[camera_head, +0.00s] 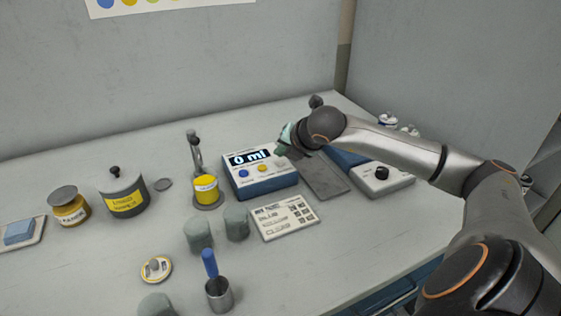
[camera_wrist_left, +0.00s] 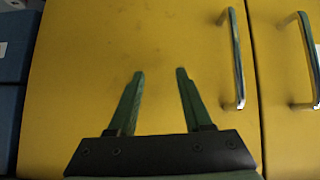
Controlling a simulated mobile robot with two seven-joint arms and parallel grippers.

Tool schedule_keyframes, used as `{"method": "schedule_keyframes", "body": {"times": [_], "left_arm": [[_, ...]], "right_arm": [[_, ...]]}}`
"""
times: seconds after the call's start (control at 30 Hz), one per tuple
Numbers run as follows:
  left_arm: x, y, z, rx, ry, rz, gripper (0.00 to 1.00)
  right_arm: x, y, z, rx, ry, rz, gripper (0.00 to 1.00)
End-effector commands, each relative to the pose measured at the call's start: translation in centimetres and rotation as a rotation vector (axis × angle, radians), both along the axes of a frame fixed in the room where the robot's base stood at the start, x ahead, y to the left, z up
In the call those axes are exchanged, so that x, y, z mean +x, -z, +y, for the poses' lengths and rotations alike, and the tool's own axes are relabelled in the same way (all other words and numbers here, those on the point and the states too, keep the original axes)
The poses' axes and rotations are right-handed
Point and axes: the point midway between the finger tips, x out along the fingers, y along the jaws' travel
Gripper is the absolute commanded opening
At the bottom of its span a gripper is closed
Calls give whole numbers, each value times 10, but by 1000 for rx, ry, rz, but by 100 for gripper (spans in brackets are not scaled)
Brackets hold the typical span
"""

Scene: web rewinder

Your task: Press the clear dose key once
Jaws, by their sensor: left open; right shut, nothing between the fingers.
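The dose device (camera_head: 262,173) is a blue and white box on the table with a display reading "0 ml". A blue button (camera_head: 243,174), a yellow button (camera_head: 262,168) and a pale key (camera_head: 281,162) at the right sit in a row below the display. The small labels are too blurred to read. My right gripper (camera_head: 283,147) is shut and empty at the device's right end, close to the pale key. I cannot tell whether it touches. My left gripper (camera_wrist_left: 160,75) is open and empty in the left wrist view, before a yellow cabinet front (camera_wrist_left: 150,35).
A printed card (camera_head: 285,217) lies in front of the device. A yellow-labelled container (camera_head: 206,188) on a stand is to its left. A grey plate (camera_head: 322,176) and a white unit with a black knob (camera_head: 381,172) are to its right. Grey-green cylinders (camera_head: 236,222) stand nearer.

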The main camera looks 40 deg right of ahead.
Motion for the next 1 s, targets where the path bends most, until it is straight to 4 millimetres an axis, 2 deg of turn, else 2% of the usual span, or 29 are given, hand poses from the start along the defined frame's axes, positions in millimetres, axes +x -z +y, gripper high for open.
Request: {"method": "schedule_keyframes", "body": {"times": [0.6, 1.0], "left_arm": [[0, 1, 0, 0, 0, 0, 50], [0, 18, 0, -1, 1, 0, 50]], "right_arm": [[0, 1, 0, 0, 0, 0, 0], [0, 10, 0, -1, -1, 0, 0]]}}
